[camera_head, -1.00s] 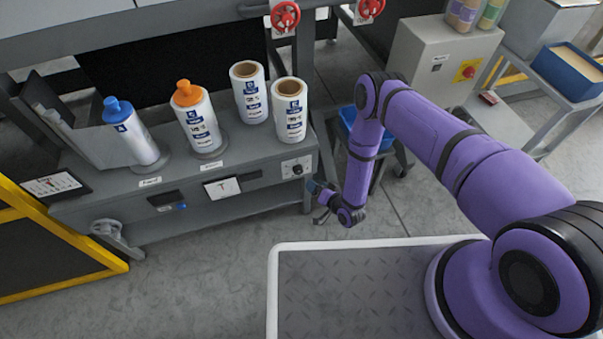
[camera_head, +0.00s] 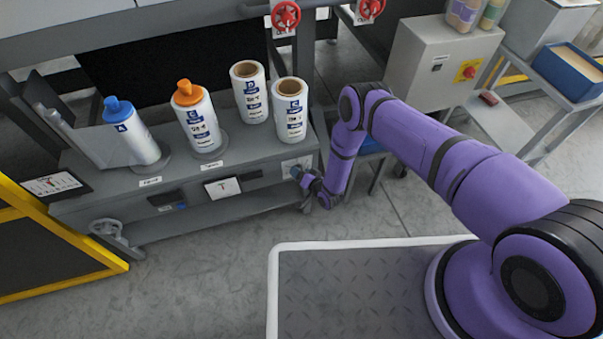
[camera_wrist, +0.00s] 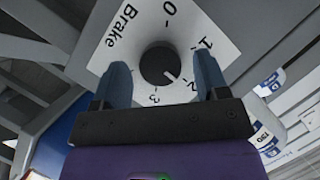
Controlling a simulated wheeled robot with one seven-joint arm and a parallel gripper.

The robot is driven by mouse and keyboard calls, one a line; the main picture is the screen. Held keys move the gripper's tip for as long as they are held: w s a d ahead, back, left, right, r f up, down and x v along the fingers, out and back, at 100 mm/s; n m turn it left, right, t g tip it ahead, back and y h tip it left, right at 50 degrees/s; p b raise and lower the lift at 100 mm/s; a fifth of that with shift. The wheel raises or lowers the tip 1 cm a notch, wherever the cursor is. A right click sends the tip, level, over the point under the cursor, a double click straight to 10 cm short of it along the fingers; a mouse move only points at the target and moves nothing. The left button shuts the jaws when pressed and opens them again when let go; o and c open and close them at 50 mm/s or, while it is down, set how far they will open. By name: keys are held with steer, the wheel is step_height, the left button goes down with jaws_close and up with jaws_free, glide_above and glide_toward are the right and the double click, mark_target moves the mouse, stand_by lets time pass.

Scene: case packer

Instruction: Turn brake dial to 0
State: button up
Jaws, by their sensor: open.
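The brake dial (camera_wrist: 157,62) is a dark round knob on a white plate (camera_wrist: 105,57) marked Brake, with numbers 0 to 3. Its white pointer mark appears to face the 2. My gripper (camera_wrist: 161,68) is open, with one finger on each side of the dial in the wrist view and visible gaps between them; I cannot tell how far its tips are from the plate. In the head view my gripper (camera_head: 299,174) is at the right end of the grey machine's front panel and hides the dial.
The grey bench (camera_head: 225,218) holds an orange-capped bottle (camera_head: 198,125), a blue-capped bottle (camera_head: 133,138) and two open-topped rolls, one the right roll (camera_head: 289,112). A grey control box (camera_head: 440,60) stands behind my arm. The floor in front of the bench is clear.

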steer(key=c, duration=0.9)
steer(key=shift+n, duration=0.3)
steer(key=n+t+h, duration=0.1)
steer(key=n+h, duration=0.2)
steer(key=n, duration=0.2)
steer(key=a+n+t+h, duration=0.1)
steer(key=n+h, duration=0.3)
steer(key=n, duration=0.1)
steer(key=n+t+h, duration=0.2)
steer(key=n+h, duration=0.1)
steer(key=n, duration=0.2)
steer(key=shift+s+a+f+h, duration=0.15)
steer(key=shift+s+a+h, duration=0.1)
steer(key=shift+a+h, duration=0.05)
steer(key=shift+n, duration=0.4)
stand_by(0.3)
